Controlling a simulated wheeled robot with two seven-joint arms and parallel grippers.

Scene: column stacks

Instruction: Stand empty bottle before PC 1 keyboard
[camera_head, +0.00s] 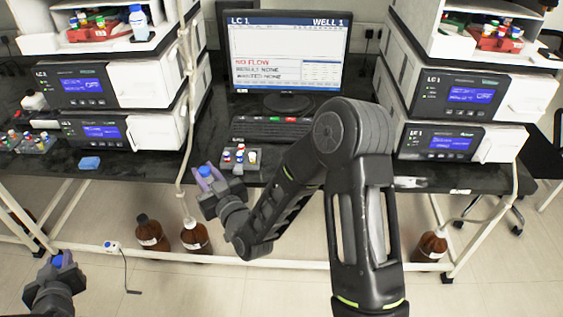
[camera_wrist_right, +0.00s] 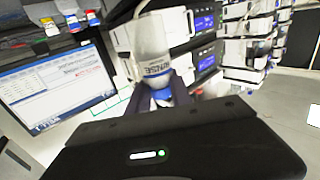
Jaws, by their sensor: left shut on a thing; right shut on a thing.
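My right gripper (camera_head: 206,174) is shut on the blue cap of a pale bottle (camera_wrist_right: 152,45). The right wrist picture is upside down, so the bottle hangs upright below its cap. Its label appears to read RINSE; whether it is empty I cannot tell. In the head view only its cap shows, in front of the desk edge, left of the vial rack. The keyboard (camera_head: 268,128) lies below the PC monitor (camera_head: 285,50), beyond and right of this gripper. My left gripper (camera_head: 60,263) is shut on a blue-topped thing at lower left, its lower part hidden.
A small vial rack (camera_head: 229,163) stands before the keyboard's left end. LC stacks (camera_head: 153,80) flank the monitor; a blue-capped bottle (camera_head: 139,22) stands on the left one. A blue sponge (camera_head: 90,162) lies left on the desk. Brown bottles (camera_head: 152,236) stand on the floor.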

